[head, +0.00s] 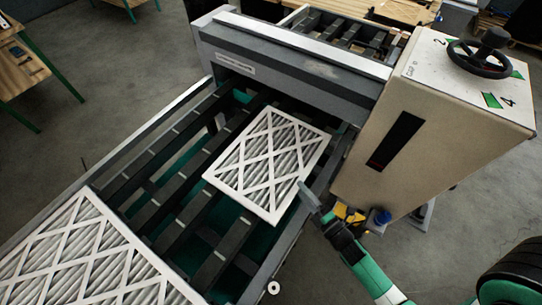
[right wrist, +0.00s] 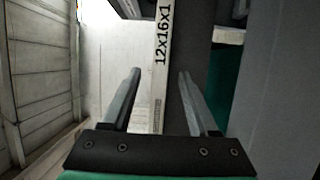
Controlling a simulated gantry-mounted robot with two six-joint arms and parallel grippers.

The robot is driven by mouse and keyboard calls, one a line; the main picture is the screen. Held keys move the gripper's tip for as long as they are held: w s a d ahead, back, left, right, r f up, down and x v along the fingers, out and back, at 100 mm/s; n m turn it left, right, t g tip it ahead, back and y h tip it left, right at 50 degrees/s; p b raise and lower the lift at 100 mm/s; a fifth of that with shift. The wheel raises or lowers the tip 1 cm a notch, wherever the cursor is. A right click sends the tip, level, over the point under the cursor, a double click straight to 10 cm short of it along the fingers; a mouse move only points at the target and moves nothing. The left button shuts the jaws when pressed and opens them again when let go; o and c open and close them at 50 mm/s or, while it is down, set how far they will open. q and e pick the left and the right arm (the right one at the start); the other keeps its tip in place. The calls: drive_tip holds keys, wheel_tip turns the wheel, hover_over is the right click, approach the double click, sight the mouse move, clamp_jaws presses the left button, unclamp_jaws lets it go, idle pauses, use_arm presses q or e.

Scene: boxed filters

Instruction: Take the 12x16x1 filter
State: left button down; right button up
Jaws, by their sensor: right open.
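The 12x16x1 filter (head: 266,160), a white-framed pleated panel with a lattice face, lies flat on the dark roller conveyor by the machine's opening. Its narrow white edge with the printed label "12x16x1" (right wrist: 162,40) shows in the right wrist view. My right gripper (head: 307,192) is beside the filter's right edge in the head view. In the right wrist view its two fingers (right wrist: 160,75) are apart, with the labelled edge in line between them. I cannot tell whether the fingertips reach past that edge. My left gripper is not in view.
A larger similar filter (head: 82,258) lies at the lower left on the conveyor (head: 172,190). The grey machine crossbeam (head: 290,52) spans above the far end. A beige control box (head: 425,125) with a black handwheel (head: 484,52) stands close to my right arm.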

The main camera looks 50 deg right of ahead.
drive_tip(key=x, duration=0.3)
drive_tip(key=shift+w+d, duration=0.1)
drive_tip(key=shift+w, duration=0.15)
clamp_jaws()
drive_tip(key=shift+r, duration=0.1)
